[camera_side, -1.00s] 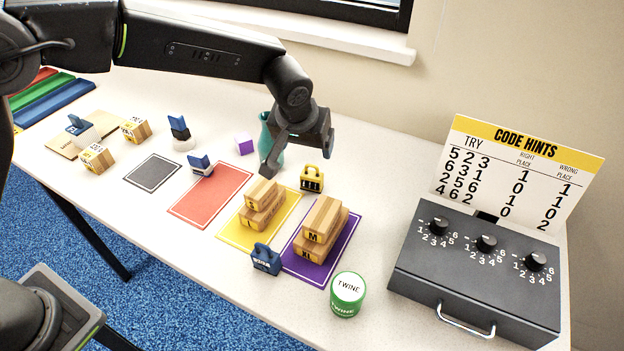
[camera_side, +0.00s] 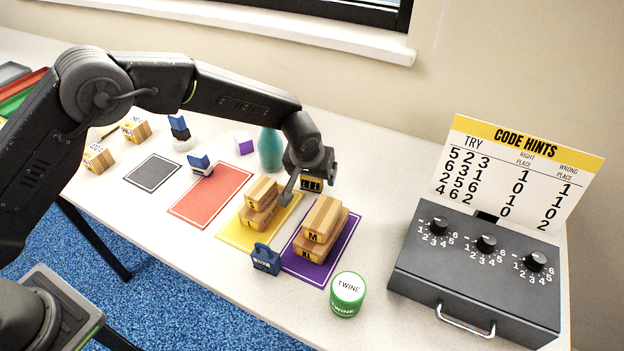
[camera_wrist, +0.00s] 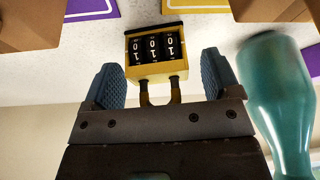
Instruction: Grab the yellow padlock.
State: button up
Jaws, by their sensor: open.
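The yellow padlock (camera_wrist: 157,55) has a black dial face and shows between my gripper's two blue fingertip pads in the wrist view, its shackle toward the gripper's palm. In the side view the padlock (camera_side: 311,184) stands on the white table behind the purple mat, its upper part hidden by my gripper. My gripper (camera_wrist: 160,85) is open, with a pad on each side of the padlock and a visible gap on both sides. In the side view my gripper (camera_side: 308,180) is low over the padlock.
A teal vase (camera_side: 270,149) stands close by, just beside one finger in the wrist view (camera_wrist: 280,100). Wooden blocks (camera_side: 322,222) sit on the purple mat (camera_side: 297,262). A blue padlock (camera_side: 266,259), twine tin (camera_side: 347,294) and dark code box (camera_side: 470,275) stand nearer the front and right.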

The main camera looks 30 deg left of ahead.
jog(key=shift+f, duration=0.1)
jog(key=shift+w, duration=0.1)
jog(key=c, duration=1.2)
